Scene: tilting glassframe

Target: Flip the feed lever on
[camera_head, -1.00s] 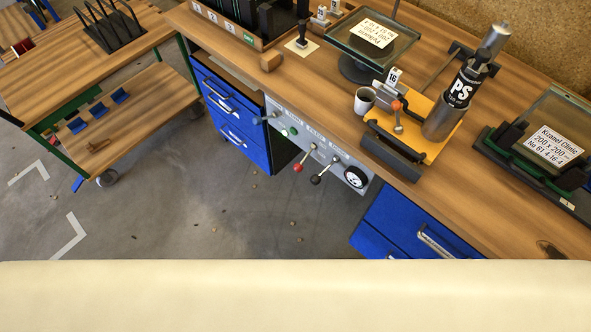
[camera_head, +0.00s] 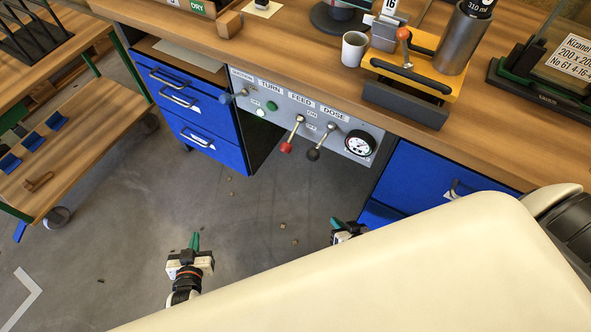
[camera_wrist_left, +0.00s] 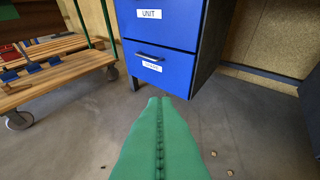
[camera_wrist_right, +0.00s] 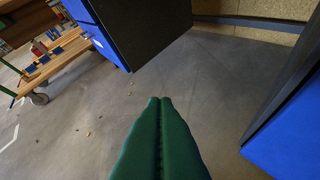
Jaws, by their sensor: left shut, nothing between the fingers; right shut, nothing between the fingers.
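The feed lever (camera_head: 293,134) sits under the FEED label on the grey control panel (camera_head: 270,104), below the workbench top. Its red knob points down, near the OFF side. The dose lever (camera_head: 321,142), with a black knob, also points down just right of it. My left gripper (camera_head: 194,241) is shut and empty, low over the floor left of the levers; its green fingers fill the bottom of the left wrist view (camera_wrist_left: 158,115). My right gripper (camera_head: 336,226) is shut and empty below and right of the levers, partly hidden by my body. Neither touches a lever.
A blue drawer unit (camera_head: 190,110) stands left of the panel, another blue drawer front (camera_head: 425,185) to its right. A mug (camera_head: 354,49) stands above. The floor below is open.

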